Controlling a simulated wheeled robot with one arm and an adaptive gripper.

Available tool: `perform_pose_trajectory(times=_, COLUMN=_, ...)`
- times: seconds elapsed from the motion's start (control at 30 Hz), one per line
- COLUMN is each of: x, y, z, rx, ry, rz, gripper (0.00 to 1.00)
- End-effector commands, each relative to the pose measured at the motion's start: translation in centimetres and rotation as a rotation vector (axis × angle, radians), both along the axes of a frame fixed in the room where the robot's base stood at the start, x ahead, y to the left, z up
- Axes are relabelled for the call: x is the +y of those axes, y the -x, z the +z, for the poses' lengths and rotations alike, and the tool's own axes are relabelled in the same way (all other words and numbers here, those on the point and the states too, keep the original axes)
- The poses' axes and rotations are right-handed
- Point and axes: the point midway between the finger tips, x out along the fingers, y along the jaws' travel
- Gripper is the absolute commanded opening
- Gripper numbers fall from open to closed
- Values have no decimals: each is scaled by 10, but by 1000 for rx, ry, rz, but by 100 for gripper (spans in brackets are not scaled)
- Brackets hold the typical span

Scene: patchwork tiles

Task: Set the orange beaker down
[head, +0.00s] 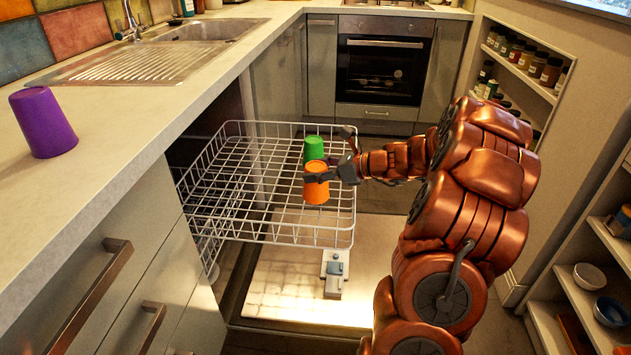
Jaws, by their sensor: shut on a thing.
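An orange beaker (316,188) is upside down, its narrower end up, at the right side of the dishwasher's upper rack (235,195). My gripper (318,175) comes in from the right and is shut on the orange beaker near its top. I cannot tell whether the beaker's rim touches the rack wires. A green beaker (314,149) stands upside down in the rack just behind the orange one. A purple beaker (44,122) stands upside down on the counter at the left.
The left and middle of the pulled-out rack are empty. The open dishwasher door (290,290) lies below it. The counter (120,110) with a sink (205,32) runs along the left. An oven (384,60) is at the back, and shelves (580,270) stand at the right.

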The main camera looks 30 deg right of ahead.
Motion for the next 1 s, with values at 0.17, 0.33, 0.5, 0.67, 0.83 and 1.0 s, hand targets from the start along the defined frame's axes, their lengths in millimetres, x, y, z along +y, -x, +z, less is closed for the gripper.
perform_pose_trajectory(times=0.17, x=0, y=0, z=-26, rx=3, ry=-2, rz=0, gripper=32)
perform_pose_trajectory(times=0.33, x=0, y=0, z=-27, rx=0, ry=1, rz=0, gripper=32)
perform_pose_trajectory(times=0.5, x=0, y=0, z=-27, rx=0, ry=0, rz=0, gripper=32)
perform_pose_trajectory(times=0.67, x=0, y=0, z=-29, rx=0, ry=1, rz=0, gripper=70)
perform_pose_trajectory(times=0.83, x=0, y=0, z=-29, rx=0, ry=1, rz=0, gripper=88)
perform_pose_trajectory(times=1.0, x=0, y=0, z=-29, rx=1, ry=1, rz=0, gripper=89)
